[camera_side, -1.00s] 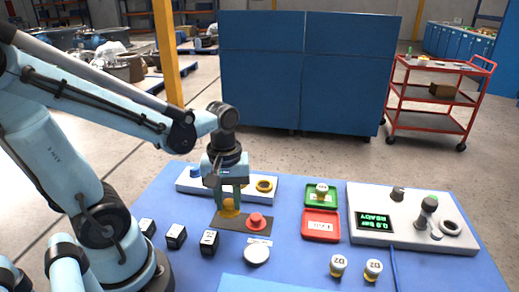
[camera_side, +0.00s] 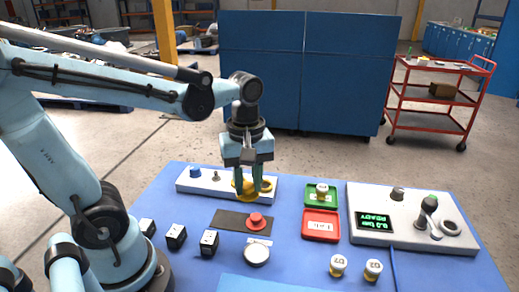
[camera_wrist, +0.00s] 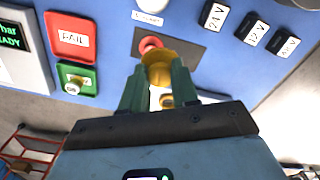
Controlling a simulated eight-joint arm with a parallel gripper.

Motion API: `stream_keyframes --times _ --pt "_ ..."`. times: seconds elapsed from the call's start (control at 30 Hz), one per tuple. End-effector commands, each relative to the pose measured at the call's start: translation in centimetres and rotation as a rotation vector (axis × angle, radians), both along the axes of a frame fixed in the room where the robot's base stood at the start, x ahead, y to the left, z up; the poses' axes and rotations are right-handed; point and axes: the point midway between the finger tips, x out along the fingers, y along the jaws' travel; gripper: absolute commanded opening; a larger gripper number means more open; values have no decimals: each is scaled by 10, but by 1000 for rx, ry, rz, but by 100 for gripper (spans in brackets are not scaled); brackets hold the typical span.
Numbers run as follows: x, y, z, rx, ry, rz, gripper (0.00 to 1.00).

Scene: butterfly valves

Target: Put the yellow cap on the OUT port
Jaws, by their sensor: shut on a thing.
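My gripper (camera_side: 254,185) is shut on the yellow cap (camera_side: 246,190) and holds it over the front right part of a white strip (camera_side: 205,185). In the wrist view the yellow cap (camera_wrist: 157,66) sits between the green fingers. A blue knob (camera_side: 196,171) and a small grey stub (camera_side: 215,177) stand on the strip further left. I cannot read an OUT label.
A red cap (camera_side: 256,220) lies on a dark mat (camera_side: 228,220) in front. Green (camera_side: 322,203) and red (camera_side: 320,231) trays and a grey test console (camera_side: 360,240) stand to the right. Several black blocks (camera_side: 176,236) and a white round part (camera_side: 257,254) are nearer the front.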

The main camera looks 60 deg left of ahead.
Motion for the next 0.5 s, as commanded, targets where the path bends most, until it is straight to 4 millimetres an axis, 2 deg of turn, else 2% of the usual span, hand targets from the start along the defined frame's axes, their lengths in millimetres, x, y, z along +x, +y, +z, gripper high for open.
stream_keyframes --times 0.1,0.3,0.5 --pt "24 37 -4 0 0 104 1" --pt "47 94 -15 -1 -1 238 1" --pt "54 129 -23 0 -2 310 1"
